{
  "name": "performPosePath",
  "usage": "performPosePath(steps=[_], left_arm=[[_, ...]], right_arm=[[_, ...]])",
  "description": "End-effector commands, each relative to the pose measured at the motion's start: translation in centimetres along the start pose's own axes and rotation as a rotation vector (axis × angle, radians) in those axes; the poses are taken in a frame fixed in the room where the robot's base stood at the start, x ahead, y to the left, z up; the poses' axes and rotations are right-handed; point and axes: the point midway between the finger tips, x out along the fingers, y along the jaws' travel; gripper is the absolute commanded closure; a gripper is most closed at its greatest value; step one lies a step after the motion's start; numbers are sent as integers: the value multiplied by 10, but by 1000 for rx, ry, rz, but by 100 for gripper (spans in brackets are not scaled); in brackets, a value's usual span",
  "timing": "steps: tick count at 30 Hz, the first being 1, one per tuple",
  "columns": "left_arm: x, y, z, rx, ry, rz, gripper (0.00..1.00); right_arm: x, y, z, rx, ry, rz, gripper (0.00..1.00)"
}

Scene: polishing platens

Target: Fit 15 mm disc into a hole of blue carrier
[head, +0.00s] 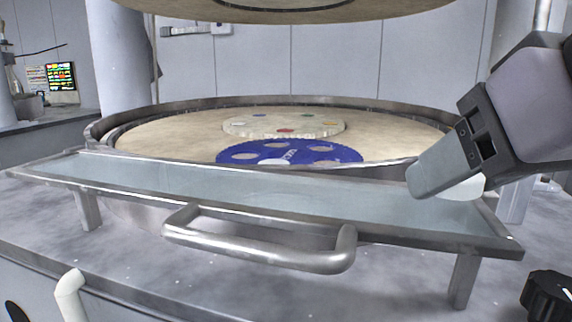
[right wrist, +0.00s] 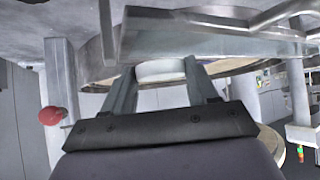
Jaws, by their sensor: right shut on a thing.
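The blue carrier (head: 238,155) lies flat on the tan platen (head: 165,138). It has several round holes with tan showing through, and a whitish patch at its near edge. The glass ledge partly hides its near side. My right gripper (head: 432,182) is at the right, above the right end of the ledge and to the right of the carrier, apart from it. It is shut on a pale white disc (head: 466,189), which also shows between the two fingers in the right wrist view (right wrist: 160,70). The disc's size cannot be read. My left gripper is not in view.
A pale carrier (head: 285,128) with small coloured pieces lies behind the blue one. A raised metal rim (head: 110,122) surrounds the platen. The glass ledge (head: 250,190) with a metal handle (head: 255,247) stands in front. An upper platen (head: 270,12) hangs overhead.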

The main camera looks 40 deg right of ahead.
Motion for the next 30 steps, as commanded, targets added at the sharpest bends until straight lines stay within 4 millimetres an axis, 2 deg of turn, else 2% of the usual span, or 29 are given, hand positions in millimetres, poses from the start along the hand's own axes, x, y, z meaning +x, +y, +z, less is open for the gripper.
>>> performPosePath(steps=[30], left_arm=[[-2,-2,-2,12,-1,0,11]], right_arm=[[77,-3,-68,0,-1,1,73]])
